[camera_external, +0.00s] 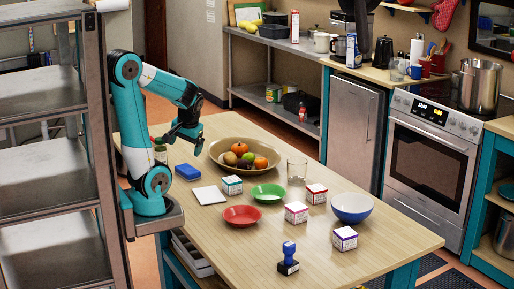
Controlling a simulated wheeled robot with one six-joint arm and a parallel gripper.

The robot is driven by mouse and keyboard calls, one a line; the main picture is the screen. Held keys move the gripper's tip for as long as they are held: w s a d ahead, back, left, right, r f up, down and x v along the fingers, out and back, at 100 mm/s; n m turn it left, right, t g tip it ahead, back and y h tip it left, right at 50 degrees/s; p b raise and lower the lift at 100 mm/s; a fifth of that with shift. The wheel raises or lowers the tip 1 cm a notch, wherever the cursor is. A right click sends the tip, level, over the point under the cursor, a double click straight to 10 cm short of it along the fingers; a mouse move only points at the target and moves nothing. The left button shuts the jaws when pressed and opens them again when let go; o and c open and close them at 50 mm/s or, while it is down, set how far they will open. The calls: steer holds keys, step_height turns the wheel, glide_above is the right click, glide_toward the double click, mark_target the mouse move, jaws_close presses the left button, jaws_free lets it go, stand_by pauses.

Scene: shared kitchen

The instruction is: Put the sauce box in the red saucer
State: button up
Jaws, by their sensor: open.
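The red saucer (242,222) lies on the wooden table, near its left-front edge, and looks empty. Several small white boxes with coloured tops stand on the table: a teal one (232,186), a red one (296,214), another red one (317,195) and a purple one (345,239). I cannot tell from the labels which is the sauce box. My gripper (187,139) is at the table's far left end, raised above the tabletop, open and apart from the boxes and the saucer.
A green saucer (268,193), a large bowl of fruit (223,155), a clear glass (297,170) and a blue bowl (352,208) share the table. A blue block (187,172), white pad (209,195) and blue stamp (288,260) also lie there. A metal shelf (50,150) stands left.

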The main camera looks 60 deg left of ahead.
steer(key=w+f+n, duration=0.1)
steer(key=w+n, duration=0.4)
steer(key=w, duration=0.6)
steer(key=n, duration=0.5)
glide_toward(232, 179)
steer(key=p+x, duration=0.1)
steer(key=x, duration=0.3)
steer(key=shift+w+f, duration=0.15)
steer(key=shift+f, duration=0.05)
steer(key=shift+s+p+x, duration=0.15)
steer(key=shift+p+x, duration=0.35)
steer(key=shift+x, duration=1.05)
steer(key=shift+s+p+x, duration=0.1)
steer(key=shift+p+x, duration=0.4)
steer(key=shift+x, duration=1.05)
steer(key=shift+d, duration=0.15)
steer(key=shift+c, duration=0.4)
steer(key=c, duration=1.1)
